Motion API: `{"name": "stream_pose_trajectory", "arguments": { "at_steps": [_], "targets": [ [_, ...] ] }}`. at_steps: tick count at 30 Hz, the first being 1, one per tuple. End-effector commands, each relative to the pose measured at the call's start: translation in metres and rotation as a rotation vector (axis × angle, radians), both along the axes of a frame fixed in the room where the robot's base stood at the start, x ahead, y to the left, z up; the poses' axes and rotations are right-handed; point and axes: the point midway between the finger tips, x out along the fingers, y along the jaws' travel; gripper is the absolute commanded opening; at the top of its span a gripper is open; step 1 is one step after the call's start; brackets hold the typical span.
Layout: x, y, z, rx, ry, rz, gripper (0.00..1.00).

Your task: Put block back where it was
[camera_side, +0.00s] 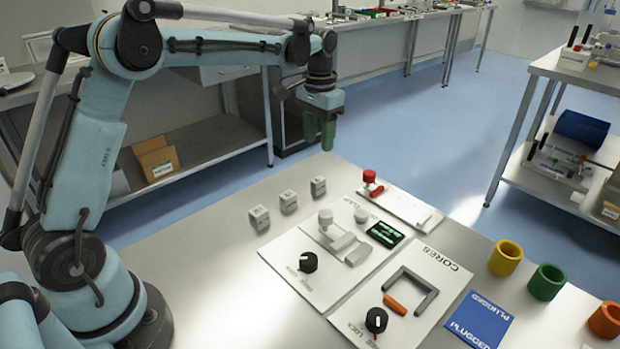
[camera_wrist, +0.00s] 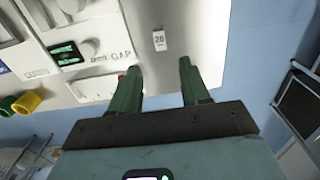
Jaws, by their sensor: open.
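Three small grey blocks stand in a row on the metal table: a left one (camera_side: 259,217), a middle one (camera_side: 288,201) and a right one (camera_side: 318,186). Each has a marking on its face, too small to read in the side view. In the wrist view one block marked 20 (camera_wrist: 159,40) stands alone on bare metal, ahead of the fingertips. My gripper (camera_side: 319,146) hangs high near the table's far edge, with its green fingers pointing down. In the wrist view its fingers (camera_wrist: 161,66) are apart with nothing between them.
A white panel with a black knob (camera_side: 308,261) and grey parts lies right of the blocks. Table left of the blocks is clear.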

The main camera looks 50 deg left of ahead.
Motion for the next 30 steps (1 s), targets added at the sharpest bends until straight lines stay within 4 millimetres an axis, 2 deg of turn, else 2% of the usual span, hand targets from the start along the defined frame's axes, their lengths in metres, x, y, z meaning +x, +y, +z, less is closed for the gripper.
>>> {"name": "stream_pose_trajectory", "arguments": {
  "at_steps": [7,11,14,21,26,30],
  "targets": [
    [-0.002,-0.001,0.019,0.0,-0.004,0.0,0.46],
    [-0.011,-0.006,0.028,0.004,-0.034,-0.001,0.46],
    [-0.026,-0.012,0.039,0.009,-0.084,-0.001,0.46],
    [-0.074,-0.031,0.057,0.019,-0.236,-0.001,0.46],
    [-0.11,-0.042,0.057,0.02,-0.336,-0.002,0.46],
    [-0.14,-0.05,0.049,0.017,-0.425,-0.001,0.46]
  ]
}}
